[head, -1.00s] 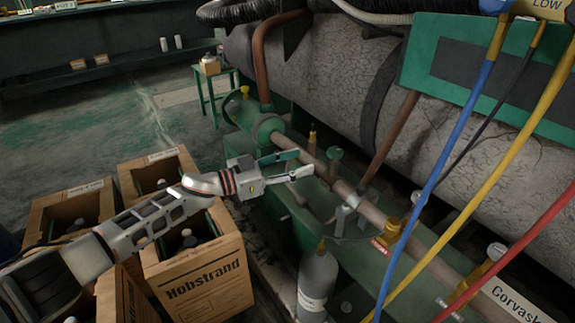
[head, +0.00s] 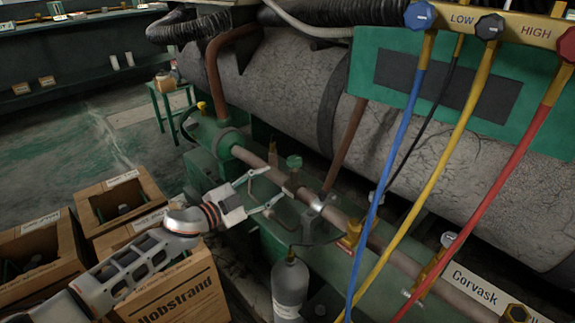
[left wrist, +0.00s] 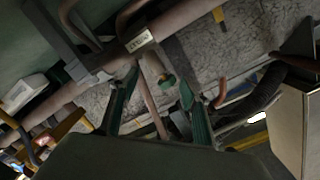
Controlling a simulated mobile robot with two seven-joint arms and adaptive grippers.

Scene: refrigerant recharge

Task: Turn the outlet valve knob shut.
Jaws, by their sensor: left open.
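My left gripper (head: 268,187) is open and empty, just left of and below the knob in the head view. My right gripper is not in view.
A large grey insulated tank (head: 290,85) lies behind the pipe. Blue, yellow and red hoses (head: 520,150) hang at right from the gauge manifold (head: 520,25). A grey cylinder (head: 289,284) stands below the gripper. Open cardboard boxes (head: 168,292) fill the lower left.

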